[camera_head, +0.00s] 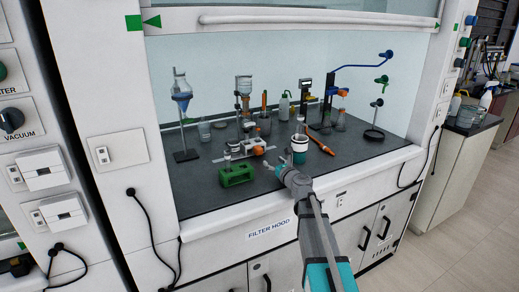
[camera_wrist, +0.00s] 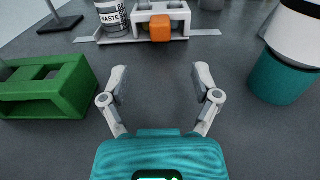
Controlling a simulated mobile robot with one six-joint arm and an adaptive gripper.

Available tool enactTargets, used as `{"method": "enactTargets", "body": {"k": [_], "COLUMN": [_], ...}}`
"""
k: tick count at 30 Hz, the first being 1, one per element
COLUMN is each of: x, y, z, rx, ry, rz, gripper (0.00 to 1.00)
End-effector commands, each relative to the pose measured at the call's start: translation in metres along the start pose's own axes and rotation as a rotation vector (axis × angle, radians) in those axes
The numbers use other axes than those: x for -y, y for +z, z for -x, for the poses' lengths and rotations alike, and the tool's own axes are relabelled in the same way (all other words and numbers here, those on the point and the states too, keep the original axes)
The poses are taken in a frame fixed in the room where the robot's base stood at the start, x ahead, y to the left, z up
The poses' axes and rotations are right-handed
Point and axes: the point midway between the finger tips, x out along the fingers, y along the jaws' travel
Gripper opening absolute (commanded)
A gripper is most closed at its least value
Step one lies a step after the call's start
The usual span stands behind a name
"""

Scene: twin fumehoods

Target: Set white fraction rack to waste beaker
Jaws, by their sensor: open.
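The white fraction rack (camera_wrist: 146,16) stands ahead of my gripper at the top of the wrist view, with an orange block on its near face. The waste beaker (camera_wrist: 112,17), a pale vessel with a dark WASTE label, stands close to the rack's left side. I cannot tell if they touch. In the head view the rack (camera_head: 247,146) is small, left of my arm. My gripper (camera_wrist: 160,80) is open and empty, low over the dark worktop, its fingers pointing toward the rack with a gap between.
A green rack (camera_wrist: 48,90) stands close to the left of my gripper. A white and teal cylinder (camera_wrist: 283,78) is close on the right. A stand with a blue-filled funnel (camera_head: 181,95) is at the back left. The worktop just ahead of my fingers is clear.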

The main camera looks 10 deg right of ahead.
Motion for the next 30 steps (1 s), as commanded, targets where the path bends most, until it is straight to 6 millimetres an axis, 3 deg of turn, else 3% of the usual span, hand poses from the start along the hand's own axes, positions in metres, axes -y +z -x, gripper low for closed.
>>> {"method": "enactTargets", "body": {"k": [21, 30], "x": [0.002, 0.003], "y": [0.000, 0.000], "z": [-0.101, -0.126], "rx": [0.000, 0.000], "ry": [-0.001, -0.002], "rz": [0.000, 0.000], "gripper": [0.80, 0.80]}}
